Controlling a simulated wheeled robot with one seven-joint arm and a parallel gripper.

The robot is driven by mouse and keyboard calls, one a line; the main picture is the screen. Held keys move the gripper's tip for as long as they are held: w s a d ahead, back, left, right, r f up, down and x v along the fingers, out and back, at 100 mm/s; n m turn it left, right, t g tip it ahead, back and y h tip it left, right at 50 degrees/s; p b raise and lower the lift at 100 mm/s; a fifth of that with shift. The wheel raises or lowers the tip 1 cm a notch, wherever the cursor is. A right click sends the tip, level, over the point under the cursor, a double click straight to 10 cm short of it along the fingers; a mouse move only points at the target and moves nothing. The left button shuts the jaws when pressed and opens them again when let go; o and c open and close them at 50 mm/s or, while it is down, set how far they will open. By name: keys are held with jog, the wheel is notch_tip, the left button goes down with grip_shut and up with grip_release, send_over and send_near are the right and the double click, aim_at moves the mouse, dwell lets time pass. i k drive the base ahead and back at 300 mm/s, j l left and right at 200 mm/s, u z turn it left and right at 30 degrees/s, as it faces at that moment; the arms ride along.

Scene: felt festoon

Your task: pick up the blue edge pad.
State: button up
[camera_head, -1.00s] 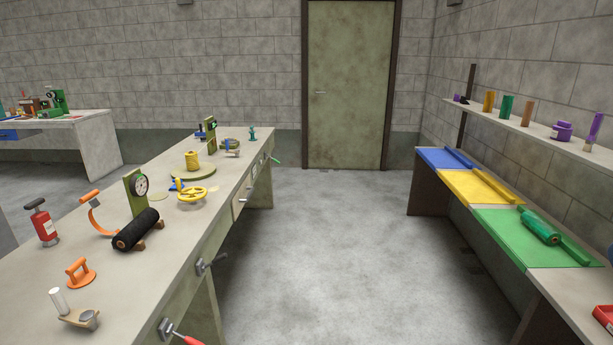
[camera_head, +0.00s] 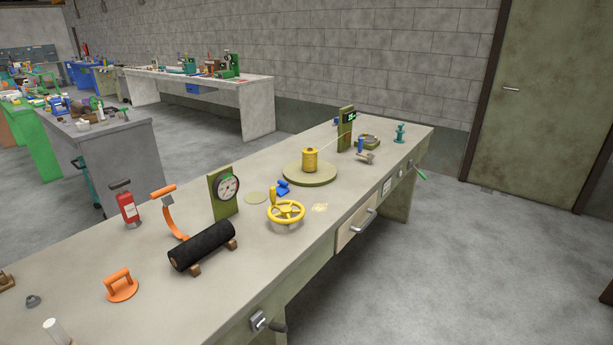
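A small blue piece (camera_head: 283,188), which looks like the blue edge pad, lies on the long grey workbench (camera_head: 330,205). It sits just behind the yellow handwheel (camera_head: 286,212) and in front of the olive round turntable (camera_head: 325,178). Its exact shape is too small to tell. The handwheel's upright knob stands close to its left side. My gripper is not in view.
A dial gauge (camera_head: 226,188), black roll (camera_head: 202,246), orange curved tool (camera_head: 168,212), orange suction handle (camera_head: 121,285) and fire extinguisher (camera_head: 126,203) stand on the left part. A yellow spool (camera_head: 310,160) stands on the turntable. The floor right of the bench is clear.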

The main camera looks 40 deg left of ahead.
aim_at(282, 190)
jog(key=i+u, duration=0.15)
jog(key=i, duration=0.65)
jog(key=i+l+u, duration=0.2)
jog(key=i, duration=0.6)
jog(key=i+u, duration=0.2)
jog(key=u, duration=0.2)
jog(key=i+u, duration=0.45)
jog(key=u, duration=0.3)
jog(key=i+l+u, duration=0.15)
jog(key=u, duration=0.25)
jog(key=i+u, duration=0.2)
jog(key=u, duration=0.15)
jog(key=i+u, duration=0.25)
jog(key=u, duration=0.15)
jog(key=i+l+u, duration=0.15)
jog(key=u, duration=0.2)
